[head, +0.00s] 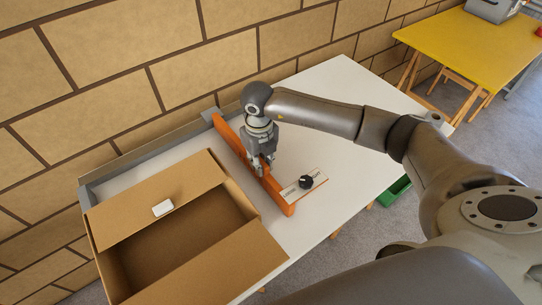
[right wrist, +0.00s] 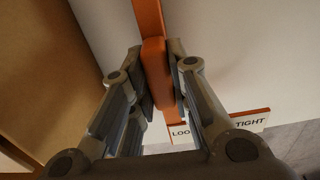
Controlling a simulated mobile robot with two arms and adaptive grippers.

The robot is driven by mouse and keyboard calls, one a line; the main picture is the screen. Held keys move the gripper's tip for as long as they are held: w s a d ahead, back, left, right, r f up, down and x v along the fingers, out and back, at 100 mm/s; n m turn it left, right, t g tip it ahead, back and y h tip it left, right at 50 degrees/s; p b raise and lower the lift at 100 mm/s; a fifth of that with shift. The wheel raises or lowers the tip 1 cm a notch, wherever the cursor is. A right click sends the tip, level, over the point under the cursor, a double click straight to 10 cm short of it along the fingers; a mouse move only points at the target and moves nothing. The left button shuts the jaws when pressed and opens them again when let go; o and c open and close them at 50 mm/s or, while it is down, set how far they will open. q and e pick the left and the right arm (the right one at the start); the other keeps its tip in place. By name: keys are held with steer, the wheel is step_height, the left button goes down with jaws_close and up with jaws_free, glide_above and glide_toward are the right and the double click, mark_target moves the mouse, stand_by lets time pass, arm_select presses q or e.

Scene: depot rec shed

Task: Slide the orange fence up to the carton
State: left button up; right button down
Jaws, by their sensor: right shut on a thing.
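The orange fence (head: 281,199) is a long upright bar standing across the white table. The open brown carton (head: 185,278) sits to its left, and its wall also shows at the left of the right wrist view (right wrist: 35,70). A strip of white tabletop shows between carton and fence in the right wrist view, so they are apart there. My right gripper (head: 262,166) reaches down over the middle of the fence. Its fingers are shut on an orange block of the fence (right wrist: 155,62), one on each side. My left gripper is not in view.
A plate marked LOOSE and TIGHT (head: 316,179) with a black knob (head: 306,182) joins the fence's right side. A grey rail (head: 150,152) runs along the table's wall side. A small white item (head: 162,208) lies on a carton flap. The white table (head: 345,115) is clear farther back.

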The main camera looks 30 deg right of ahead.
steer(key=a, duration=0.4)
steer(key=shift+s+a, duration=0.3)
steer(key=shift+a, duration=0.05)
steer(key=c, duration=1.4)
jaws_free()
steer(key=shift+o, duration=0.2)
step_height(320, 180, up, 12)
